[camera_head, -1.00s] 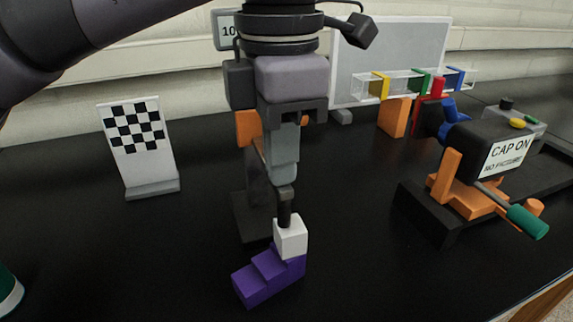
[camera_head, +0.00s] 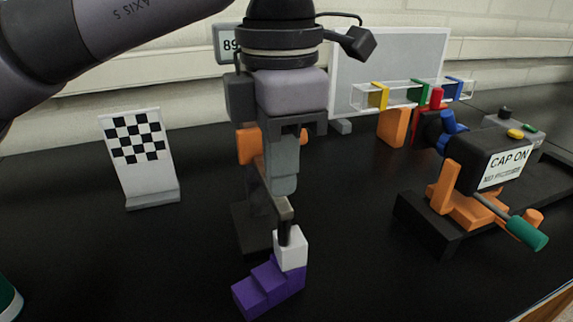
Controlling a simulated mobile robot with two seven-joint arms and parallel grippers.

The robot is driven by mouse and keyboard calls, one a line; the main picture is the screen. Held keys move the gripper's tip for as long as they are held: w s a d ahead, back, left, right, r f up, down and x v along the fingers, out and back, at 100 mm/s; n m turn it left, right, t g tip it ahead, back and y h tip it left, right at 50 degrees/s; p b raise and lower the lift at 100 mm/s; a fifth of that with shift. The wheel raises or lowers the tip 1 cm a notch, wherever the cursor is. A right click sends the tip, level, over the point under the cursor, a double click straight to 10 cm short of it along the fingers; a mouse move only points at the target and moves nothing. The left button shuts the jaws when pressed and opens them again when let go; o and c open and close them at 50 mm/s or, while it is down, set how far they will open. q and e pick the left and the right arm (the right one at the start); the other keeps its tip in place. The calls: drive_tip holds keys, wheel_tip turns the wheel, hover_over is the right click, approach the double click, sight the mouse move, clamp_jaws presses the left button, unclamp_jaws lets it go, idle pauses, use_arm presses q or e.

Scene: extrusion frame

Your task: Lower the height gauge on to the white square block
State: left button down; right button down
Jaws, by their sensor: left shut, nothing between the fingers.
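The height gauge (camera_head: 258,190) stands behind my left gripper, which hides much of it. Its orange part (camera_head: 247,146) shows left of the fingers, and its display (camera_head: 228,42) reads "89", partly covered. Its arm ends in a dark probe (camera_head: 285,235) that comes down at the top of the white square block (camera_head: 292,253); I cannot tell whether they touch. The white block sits on the top of a purple stepped block (camera_head: 270,285). My left gripper (camera_head: 284,188) points down, shut and empty, just above the gauge's arm. My right gripper is not in view.
A checkerboard target (camera_head: 140,155) stands at the left. A grey panel and a clear rack with coloured parts stand behind. The black tabletop left of the purple block is clear.

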use_arm(q)
wheel_tip(320, 180, up, 3)
drive_tip(key=shift+f+p, duration=0.15)
drive_tip(key=shift+p, duration=0.75)
drive_tip(key=shift+r+p, duration=0.55)
drive_tip(key=shift+r, duration=0.1)
drive_tip(key=shift+r+p, duration=0.6)
drive_tip(key=shift+r, duration=0.05)
drive_tip(key=shift+r+p, duration=0.6)
drive_tip(key=shift+r, duration=0.15)
